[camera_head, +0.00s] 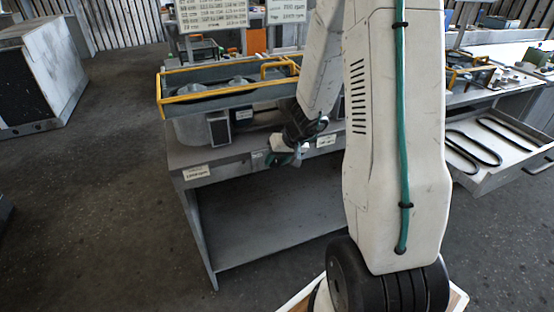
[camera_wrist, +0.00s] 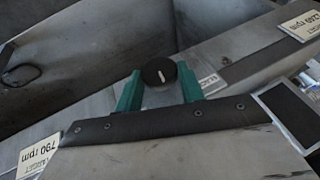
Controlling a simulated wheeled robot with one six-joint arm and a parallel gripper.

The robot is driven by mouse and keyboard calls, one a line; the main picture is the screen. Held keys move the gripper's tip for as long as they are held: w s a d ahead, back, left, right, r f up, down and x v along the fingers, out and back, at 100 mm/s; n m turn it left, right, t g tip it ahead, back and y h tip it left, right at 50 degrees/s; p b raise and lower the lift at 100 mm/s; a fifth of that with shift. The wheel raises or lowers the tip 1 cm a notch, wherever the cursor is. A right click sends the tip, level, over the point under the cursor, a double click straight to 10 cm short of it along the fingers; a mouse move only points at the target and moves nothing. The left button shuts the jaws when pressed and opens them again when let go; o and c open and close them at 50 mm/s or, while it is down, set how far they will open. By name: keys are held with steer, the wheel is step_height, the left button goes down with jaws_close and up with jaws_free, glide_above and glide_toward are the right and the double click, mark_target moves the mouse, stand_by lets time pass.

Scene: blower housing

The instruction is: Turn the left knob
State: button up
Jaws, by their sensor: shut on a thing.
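A dark round knob (camera_wrist: 158,71) with a pale pointer line shows in the wrist view, at the front of a grey metal bench (camera_head: 225,165). My gripper (camera_wrist: 160,90) has its green fingertips on either side of the knob and is shut on it. In the head view my gripper (camera_head: 285,158) is at the bench's front edge, between two white labels, and the knob is hidden there. The pointer line stands nearly upright in the wrist picture, tilted slightly. I cannot tell from the views whether another knob is beside it.
A blower housing (camera_head: 212,127) with a yellow-railed tray (camera_head: 228,93) stands on the bench behind my gripper. A white label with rpm text (camera_head: 196,172) is on the bench front, left of my gripper. A pulled-out drawer with belts (camera_head: 500,150) is at the right.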

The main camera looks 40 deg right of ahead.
steer(key=y, duration=0.1)
steer(key=t+y, duration=0.1)
steer(key=y, duration=0.1)
steer(key=d+m+t+y, duration=0.1)
steer(key=y, duration=0.1)
steer(key=shift+s+f, duration=0.1)
steer(key=shift+f, duration=0.2)
steer(key=t+y, duration=0.1)
steer(key=y, duration=0.1)
steer(key=m+t+y, duration=0.1)
steer(key=y, duration=0.1)
steer(key=shift+d+f+m+y, duration=0.1)
steer(key=shift+f+m+y, duration=0.2)
steer(key=shift+f, duration=0.05)
stand_by(0.4)
steer(key=o, duration=1)
steer(key=shift+c, duration=0.2)
steer(key=v, duration=0.7)
steer(key=shift+s+d, duration=0.25)
steer(key=shift+s, duration=0.1)
